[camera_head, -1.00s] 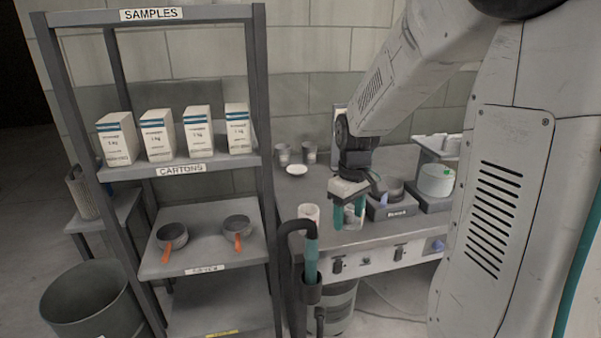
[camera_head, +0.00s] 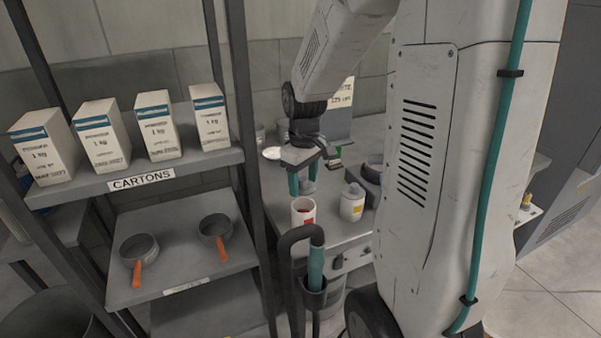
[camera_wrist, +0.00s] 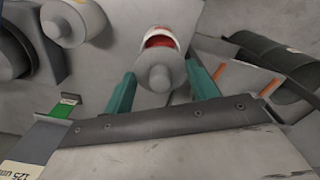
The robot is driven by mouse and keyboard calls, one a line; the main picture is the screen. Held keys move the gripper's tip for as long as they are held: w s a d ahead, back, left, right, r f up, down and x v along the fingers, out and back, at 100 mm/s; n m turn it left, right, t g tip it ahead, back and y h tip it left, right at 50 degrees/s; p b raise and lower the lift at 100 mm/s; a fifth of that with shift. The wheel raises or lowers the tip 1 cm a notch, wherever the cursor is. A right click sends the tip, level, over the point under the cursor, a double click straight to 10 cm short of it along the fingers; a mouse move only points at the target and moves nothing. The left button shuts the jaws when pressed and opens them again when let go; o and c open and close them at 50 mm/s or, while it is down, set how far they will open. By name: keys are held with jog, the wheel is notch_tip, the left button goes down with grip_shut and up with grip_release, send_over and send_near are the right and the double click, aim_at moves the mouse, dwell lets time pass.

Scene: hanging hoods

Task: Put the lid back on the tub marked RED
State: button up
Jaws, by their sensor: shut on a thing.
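An open white tub (camera_head: 303,212) with red contents and a red label stands near the front edge of the grey bench. Its red inside also shows in the wrist view (camera_wrist: 160,41). My gripper (camera_head: 303,188) is shut on a round grey lid (camera_wrist: 158,78) with a knob, between its teal fingers. The lid overlaps the lower part of the tub's opening in the wrist view, and the opening is still partly uncovered. In the head view the gripper appears above or just behind the tub. The exact gap between lid and tub cannot be told.
A lidded white tub (camera_head: 352,206) with a yellow label stands close right of the open tub. A black hooked holder with a teal handle (camera_head: 316,265) rises in front of the bench. A shelf rack with cartons (camera_head: 155,124) and pans (camera_head: 138,248) stands left. A white dish (camera_head: 272,153) lies behind.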

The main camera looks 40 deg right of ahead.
jog(key=shift+f, duration=2.25)
jog(key=shift+f, duration=0.2)
dwell(0.4)
jog(key=shift+s, duration=0.1)
jog(key=o, duration=1.4)
jog(key=shift+r, duration=0.1)
jog(key=shift+r, duration=3.45)
grip_shut()
